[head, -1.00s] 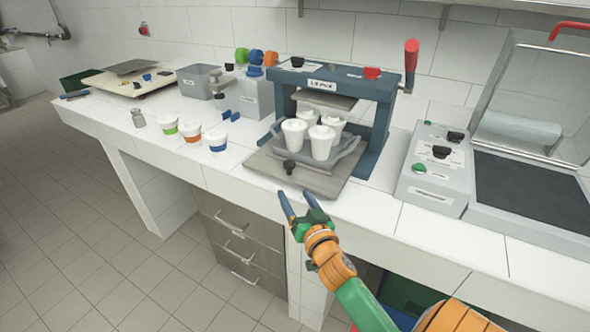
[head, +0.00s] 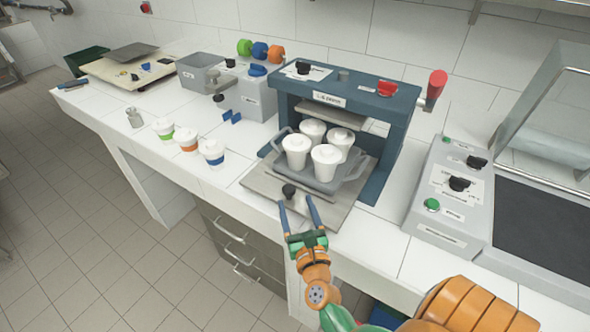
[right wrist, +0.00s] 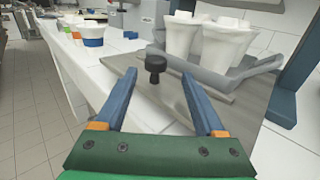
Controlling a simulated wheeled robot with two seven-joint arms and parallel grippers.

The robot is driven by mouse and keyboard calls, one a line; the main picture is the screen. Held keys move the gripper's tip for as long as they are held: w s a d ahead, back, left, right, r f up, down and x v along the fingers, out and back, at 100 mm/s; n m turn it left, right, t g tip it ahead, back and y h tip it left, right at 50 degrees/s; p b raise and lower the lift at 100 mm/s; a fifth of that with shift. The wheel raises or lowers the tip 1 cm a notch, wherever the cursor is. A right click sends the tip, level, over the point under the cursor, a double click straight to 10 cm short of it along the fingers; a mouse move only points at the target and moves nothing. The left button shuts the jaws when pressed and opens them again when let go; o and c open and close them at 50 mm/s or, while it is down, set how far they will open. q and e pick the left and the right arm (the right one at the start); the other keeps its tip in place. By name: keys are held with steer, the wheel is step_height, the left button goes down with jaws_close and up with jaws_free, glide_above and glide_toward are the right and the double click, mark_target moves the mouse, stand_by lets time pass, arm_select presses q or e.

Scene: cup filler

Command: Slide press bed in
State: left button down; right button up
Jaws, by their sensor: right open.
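The press bed (head: 257,182) is a flat grey plate that sticks out of the front of the blue press frame (head: 398,118). A black knob (head: 288,190) stands at its front edge and also shows in the right wrist view (right wrist: 155,65). A grey tray (head: 322,184) with several white lidded cups (head: 326,160) sits on the bed. My right gripper (head: 297,200) is open, its blue fingers pointing at the knob. In the right wrist view the knob stands between and a little beyond the fingertips (right wrist: 160,77), apart from them. My left gripper is out of view.
Three cups with coloured bands (head: 211,153) stand left of the bed. A grey control box (head: 445,195) and a dark-topped machine (head: 545,225) stand to the right. The counter's front edge and drawers (head: 235,245) lie below the bed.

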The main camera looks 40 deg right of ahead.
mark_target(290, 194)
steer(key=x, duration=0.3)
steer(key=b+x, duration=0.1)
steer(key=x, duration=0.1)
steer(key=shift+w+a+r, duration=0.25)
steer(key=shift+w, duration=0.2)
steer(key=shift+w+d+f, duration=0.1)
steer(key=shift+w+d, duration=0.05)
steer(key=shift+d, duration=0.1)
steer(key=shift+a, duration=0.1)
steer(key=c, duration=0.5)
jaws_close()
